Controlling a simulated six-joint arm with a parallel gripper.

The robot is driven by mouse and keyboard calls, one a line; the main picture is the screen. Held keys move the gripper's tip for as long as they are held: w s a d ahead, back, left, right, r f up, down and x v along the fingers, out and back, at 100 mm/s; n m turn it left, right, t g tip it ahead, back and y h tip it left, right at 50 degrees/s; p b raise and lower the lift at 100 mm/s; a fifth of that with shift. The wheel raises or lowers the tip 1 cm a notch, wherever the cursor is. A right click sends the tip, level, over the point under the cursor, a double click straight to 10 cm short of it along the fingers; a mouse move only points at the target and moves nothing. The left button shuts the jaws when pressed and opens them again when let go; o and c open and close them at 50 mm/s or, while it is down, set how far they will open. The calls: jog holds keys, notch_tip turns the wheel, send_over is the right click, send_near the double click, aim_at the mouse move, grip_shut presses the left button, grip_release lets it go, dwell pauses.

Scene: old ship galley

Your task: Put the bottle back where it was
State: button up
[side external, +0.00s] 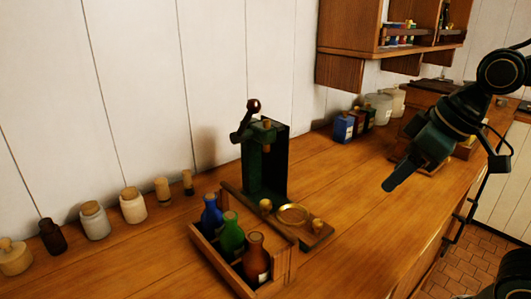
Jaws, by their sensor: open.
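Three bottles stand upright in an open wooden crate (286,276) near the front of the counter: a blue bottle (212,217), a green bottle (232,237) and a brown bottle (256,262). I cannot tell which one the task means. A small dark brown bottle (53,237) also stands by the wall at the left. My gripper (401,180) is in the air over the right part of the counter, well away from the crate. It is open, and nothing shows in it.
A dark green press with a lever (266,165) stands behind the crate, with a brass dish (293,215) on its wooden base. Jars and corks line the wall at left. Blue, red and dark containers (343,127) stand at the back right. A wall shelf (390,52) hangs above.

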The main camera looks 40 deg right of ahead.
jog(key=s+d+f+m, duration=0.1)
jog(key=s+d+f, duration=0.1)
jog(key=s, duration=0.3)
jog(key=shift+d+f+m+h, duration=0.15)
jog(key=shift+d+m+h, duration=0.05)
jog(key=shift+m+h, duration=0.2)
